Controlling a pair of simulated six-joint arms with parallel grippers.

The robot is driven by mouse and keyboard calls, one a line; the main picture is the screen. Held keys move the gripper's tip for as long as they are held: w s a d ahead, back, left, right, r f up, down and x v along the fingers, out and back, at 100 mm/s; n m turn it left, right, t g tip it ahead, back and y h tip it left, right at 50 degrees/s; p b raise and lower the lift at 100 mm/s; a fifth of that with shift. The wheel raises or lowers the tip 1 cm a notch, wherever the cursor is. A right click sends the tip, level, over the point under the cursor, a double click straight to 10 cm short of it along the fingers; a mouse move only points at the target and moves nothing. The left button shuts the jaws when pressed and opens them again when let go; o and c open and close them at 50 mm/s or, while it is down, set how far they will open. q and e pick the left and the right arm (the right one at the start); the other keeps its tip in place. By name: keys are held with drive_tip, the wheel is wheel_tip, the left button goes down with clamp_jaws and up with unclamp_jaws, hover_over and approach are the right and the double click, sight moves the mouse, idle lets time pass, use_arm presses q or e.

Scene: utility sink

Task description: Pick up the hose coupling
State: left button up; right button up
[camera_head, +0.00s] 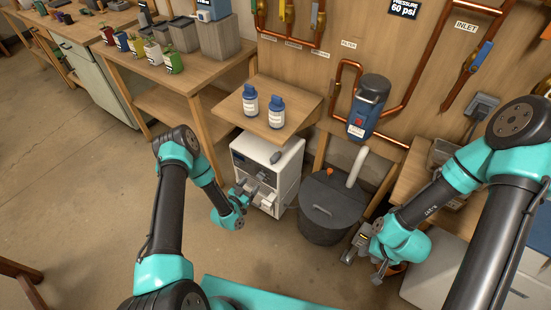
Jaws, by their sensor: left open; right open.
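I cannot make out the hose coupling for certain. A small orange piece (330,171) is on the dark lidded barrel (326,228), and a small dark piece (275,157) is at the top of the white cabinet (286,165); both are too small to name. My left gripper (247,190) is open and appears empty, in front of the white cabinet. My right gripper (364,262) is open, low and to the right of the barrel. Something orange shows partly behind the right gripper, mostly hidden.
Two blue-capped bottles (250,100) stand on a wooden shelf (291,121) above the cabinet. A blue filter housing (367,106) and copper pipes are on the wall. A white pipe (357,167) rises at the barrel. A bench with pots is at back left.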

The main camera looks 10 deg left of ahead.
use_arm(q)
drive_tip(key=shift+w, duration=0.1)
approach(272, 160)
drive_tip(key=x, duration=0.5)
drive_tip(key=shift+f, duration=0.1)
idle(0.4)
drive_tip(key=shift+x, duration=2.6)
drive_tip(key=shift+c, duration=0.3)
drive_tip(key=c, duration=1)
drive_tip(key=shift+o, duration=0.2)
